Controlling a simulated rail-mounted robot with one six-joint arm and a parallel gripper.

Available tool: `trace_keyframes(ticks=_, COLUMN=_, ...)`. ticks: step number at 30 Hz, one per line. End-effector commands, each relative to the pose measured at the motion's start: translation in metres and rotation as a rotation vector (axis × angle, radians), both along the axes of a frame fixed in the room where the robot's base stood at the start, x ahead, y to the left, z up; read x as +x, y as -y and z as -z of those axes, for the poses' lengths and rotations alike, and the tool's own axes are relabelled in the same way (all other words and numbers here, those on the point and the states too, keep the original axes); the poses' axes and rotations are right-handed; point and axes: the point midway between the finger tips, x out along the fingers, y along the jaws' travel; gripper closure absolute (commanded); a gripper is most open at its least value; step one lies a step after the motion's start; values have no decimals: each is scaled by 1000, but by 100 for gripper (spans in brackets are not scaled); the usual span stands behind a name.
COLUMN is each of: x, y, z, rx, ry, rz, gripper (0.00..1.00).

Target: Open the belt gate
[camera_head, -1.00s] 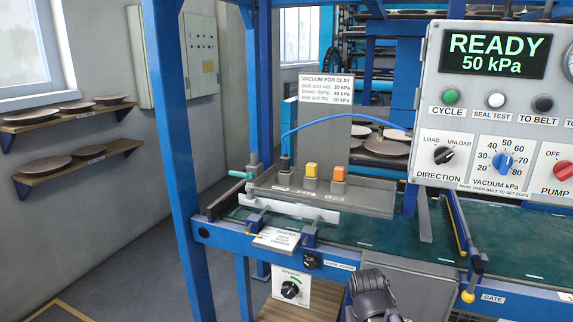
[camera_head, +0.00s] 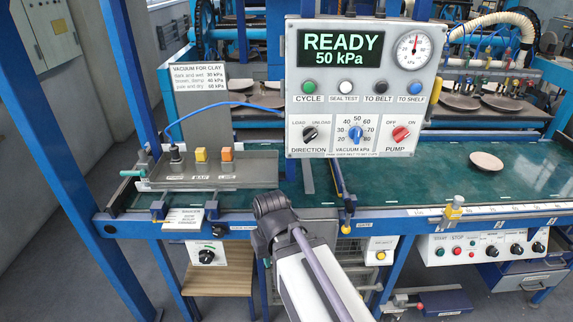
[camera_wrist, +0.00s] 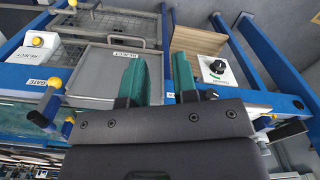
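The belt gate (camera_head: 340,185) is a slim dark-blue bar with a yellow edge, reaching back across the green belt below the control panel. Its near end is at the front rail, by a yellow knob (camera_head: 345,229) and the GATE label (camera_head: 364,226). The wrist view shows the GATE label (camera_wrist: 37,85), a yellow knob (camera_wrist: 54,82) and a dark-blue handle (camera_wrist: 46,108), left of my gripper. My gripper (camera_wrist: 158,78) is open, its two green fingers apart with nothing between them. In the head view my arm hides its fingers.
The control panel (camera_head: 360,85) hangs above the belt (camera_head: 420,180). A round plate (camera_head: 486,162) lies on the belt to the right. A tray with coloured blocks (camera_head: 235,173) is at the left. A grey REJECT bin (camera_wrist: 105,70) is below the rail.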

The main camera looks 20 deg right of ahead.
Motion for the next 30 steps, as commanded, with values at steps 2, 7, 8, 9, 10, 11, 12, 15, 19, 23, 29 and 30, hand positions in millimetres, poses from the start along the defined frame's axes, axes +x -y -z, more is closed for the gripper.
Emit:
trace_keyframes(ticks=2, x=-3, y=40, z=44, rx=-1, ry=0, rz=99, gripper=66)
trace_keyframes(ticks=7, x=-19, y=143, z=134, rx=195, ry=85, rz=384, gripper=59)
trace_keyframes(ticks=8, x=-21, y=157, z=144, rx=251, ry=130, rz=402, gripper=59)
trace_keyframes(ticks=9, x=-22, y=175, z=155, rx=322, ry=202, rz=413, gripper=59)
trace_keyframes(ticks=10, x=-23, y=189, z=162, rx=371, ry=265, rz=412, gripper=59)
trace_keyframes(ticks=11, x=-23, y=202, z=167, rx=414, ry=336, rz=406, gripper=59)
trace_keyframes(ticks=12, x=-24, y=219, z=171, rx=462, ry=441, rz=389, gripper=59)
trace_keyframes(ticks=15, x=-27, y=263, z=169, rx=520, ry=761, rz=312, gripper=59)
trace_keyframes(ticks=19, x=-29, y=305, z=130, rx=444, ry=1189, rz=145, gripper=59)
trace_keyframes(ticks=23, x=-19, y=314, z=81, rx=293, ry=1480, rz=-37, gripper=59)
trace_keyframes(ticks=29, x=-17, y=319, z=69, rx=116, ry=1573, rz=-180, gripper=59)
trace_keyframes(ticks=30, x=-17, y=318, z=69, rx=111, ry=1573, rz=-186, gripper=59)
